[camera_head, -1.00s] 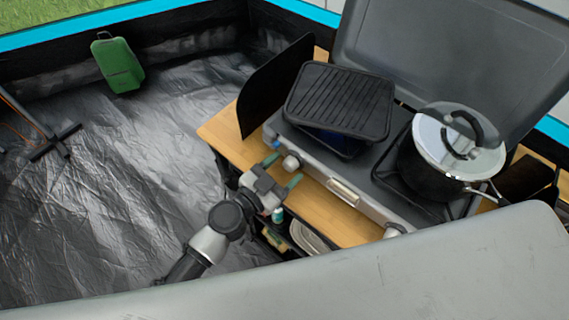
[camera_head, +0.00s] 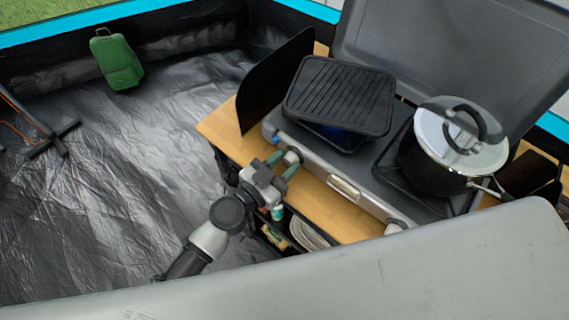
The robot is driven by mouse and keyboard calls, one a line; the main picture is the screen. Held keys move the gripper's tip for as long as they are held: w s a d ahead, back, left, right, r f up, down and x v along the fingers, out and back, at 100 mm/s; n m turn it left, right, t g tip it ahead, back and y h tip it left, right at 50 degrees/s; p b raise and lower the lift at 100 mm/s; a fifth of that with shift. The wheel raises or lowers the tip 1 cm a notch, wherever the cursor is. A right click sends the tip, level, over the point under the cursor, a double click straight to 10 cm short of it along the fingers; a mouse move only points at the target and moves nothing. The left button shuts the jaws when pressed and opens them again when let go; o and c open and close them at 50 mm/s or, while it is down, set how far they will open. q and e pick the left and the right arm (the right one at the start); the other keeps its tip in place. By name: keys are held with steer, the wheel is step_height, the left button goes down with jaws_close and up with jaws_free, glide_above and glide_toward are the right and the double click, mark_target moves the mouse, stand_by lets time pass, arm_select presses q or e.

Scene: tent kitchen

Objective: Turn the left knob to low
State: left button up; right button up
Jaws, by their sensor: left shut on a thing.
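The grey camp stove (camera_head: 345,186) stands on a wooden-topped table, its lid raised. Its left knob (camera_head: 293,154) is a small silvery knob on the stove's front, near the left end. My left gripper (camera_head: 284,163) is at this knob, with its two green fingertips closed on either side of it. The fingers partly hide the knob, and its setting cannot be read. The right knob (camera_head: 397,225) shows partly at the stove's front right. My right gripper is not in view.
A black ridged griddle (camera_head: 341,95) sits on the left burner, with a blue patch beneath it. A lidded pot (camera_head: 455,150) sits on the right burner. The wooden tabletop (camera_head: 335,212) is bare in front. A green bag (camera_head: 118,62) stands on the tent floor.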

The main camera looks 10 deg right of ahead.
arm_select(q)
steer(key=shift+n+b, duration=0.5)
steer(key=shift+n, duration=0.9)
steer(key=o, duration=0.9)
steer(key=shift+s+a+f, duration=0.15)
steer(key=shift+s+a, duration=0.05)
steer(key=shift+a, duration=0.15)
steer(key=b+v, duration=0.3)
steer(key=v, duration=0.7)
steer(key=shift+b, duration=0.3)
